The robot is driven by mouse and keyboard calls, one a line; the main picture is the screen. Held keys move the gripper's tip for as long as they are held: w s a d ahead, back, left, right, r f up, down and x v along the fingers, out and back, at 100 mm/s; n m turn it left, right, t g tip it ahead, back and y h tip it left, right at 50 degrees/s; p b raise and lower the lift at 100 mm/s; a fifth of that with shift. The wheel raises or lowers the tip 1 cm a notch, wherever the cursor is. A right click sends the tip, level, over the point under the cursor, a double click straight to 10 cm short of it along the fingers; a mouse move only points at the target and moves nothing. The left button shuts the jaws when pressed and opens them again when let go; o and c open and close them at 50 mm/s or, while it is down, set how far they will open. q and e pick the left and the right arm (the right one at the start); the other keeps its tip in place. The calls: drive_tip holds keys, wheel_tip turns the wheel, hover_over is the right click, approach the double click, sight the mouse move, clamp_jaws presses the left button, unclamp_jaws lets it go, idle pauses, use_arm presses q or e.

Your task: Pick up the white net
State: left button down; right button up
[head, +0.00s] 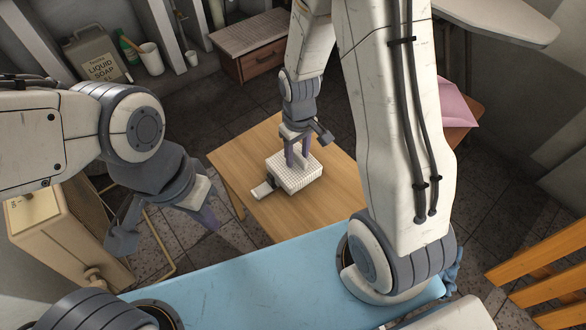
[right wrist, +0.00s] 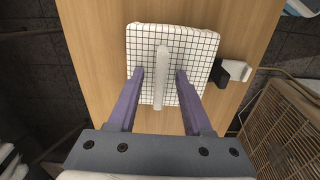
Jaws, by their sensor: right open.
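The white net (head: 303,181) is a flat, pillow-like white piece with a dark grid, lying on the wooden table. It also shows in the right wrist view (right wrist: 200,50). A pale upright bar (right wrist: 161,75) shows over its middle. My right gripper (head: 297,162) points down at the net. In the right wrist view its two purple fingers (right wrist: 158,78) are apart, one on each side of the bar, with gaps to it. Whether the fingertips touch the net is unclear. My left gripper (head: 207,217) hangs left of the table, away from the net; its jaw opening is unclear.
A small dark and white object (head: 263,189) lies left of the net on the wooden table (head: 310,215). A light-blue surface (head: 270,275) is in front. A beige cabinet (head: 65,235) stands left, an orange slatted piece (head: 540,265) right. The table front is clear.

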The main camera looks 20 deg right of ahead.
clamp_jaws()
idle(1.3)
